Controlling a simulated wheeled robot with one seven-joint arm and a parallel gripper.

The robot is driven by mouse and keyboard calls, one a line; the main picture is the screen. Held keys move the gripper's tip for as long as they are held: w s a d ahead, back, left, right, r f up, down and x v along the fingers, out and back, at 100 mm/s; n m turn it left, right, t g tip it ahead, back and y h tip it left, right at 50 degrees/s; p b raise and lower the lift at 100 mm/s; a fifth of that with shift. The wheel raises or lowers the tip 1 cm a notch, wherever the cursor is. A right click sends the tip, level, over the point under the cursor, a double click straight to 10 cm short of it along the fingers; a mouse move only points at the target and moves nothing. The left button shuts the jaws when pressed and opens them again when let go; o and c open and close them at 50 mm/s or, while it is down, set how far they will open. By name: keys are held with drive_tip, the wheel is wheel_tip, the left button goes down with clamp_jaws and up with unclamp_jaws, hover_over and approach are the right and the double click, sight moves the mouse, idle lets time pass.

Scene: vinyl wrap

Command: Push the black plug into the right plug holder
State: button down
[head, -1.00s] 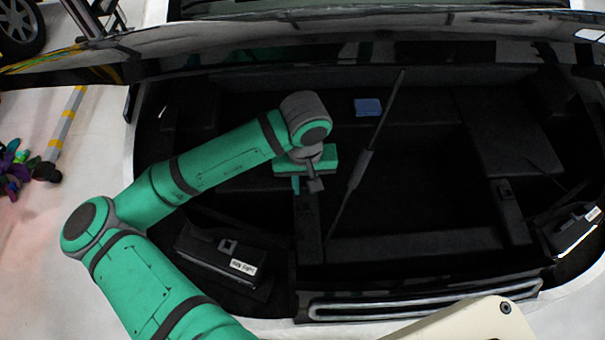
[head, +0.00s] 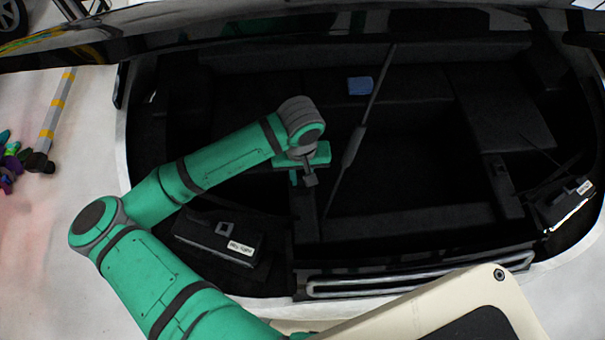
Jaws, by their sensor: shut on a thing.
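My gripper (head: 303,180) is at the end of my green arm, over the left part of the open car boot. It points down and is shut on a small dark thing at its tips, which I take for the black plug; its outline merges with the black lining. A dark upright block (head: 505,190) stands at the right side of the boot well, far to the right of my gripper. It may be the right plug holder, but the picture is too dark to be sure. A similar dark block (head: 306,222) is just below my gripper.
A black strut (head: 355,145) slants up close to the right of my gripper. Labelled black boxes lie at left (head: 215,236) and right (head: 568,200). A blue patch (head: 360,86) lies at the back. The raised lid (head: 300,35) spans the top. The middle well is open.

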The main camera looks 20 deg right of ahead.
drive_tip(key=shift+a, duration=0.15)
drive_tip(key=shift+a, duration=0.1)
drive_tip(key=shift+d, duration=0.2)
drive_tip(key=shift+s+d, duration=0.1)
drive_tip(key=shift+s, duration=0.2)
drive_tip(key=shift+w+a, duration=0.2)
idle(0.3)
drive_tip(key=shift+s+d+f, duration=0.1)
drive_tip(key=shift+s+f, duration=0.1)
drive_tip(key=shift+f, duration=0.35)
idle(0.8)
drive_tip(key=shift+w+f, duration=0.25)
drive_tip(key=shift+f, duration=0.05)
idle(0.7)
drive_tip(key=shift+s+f, duration=0.1)
drive_tip(key=shift+f, duration=0.25)
idle(1.0)
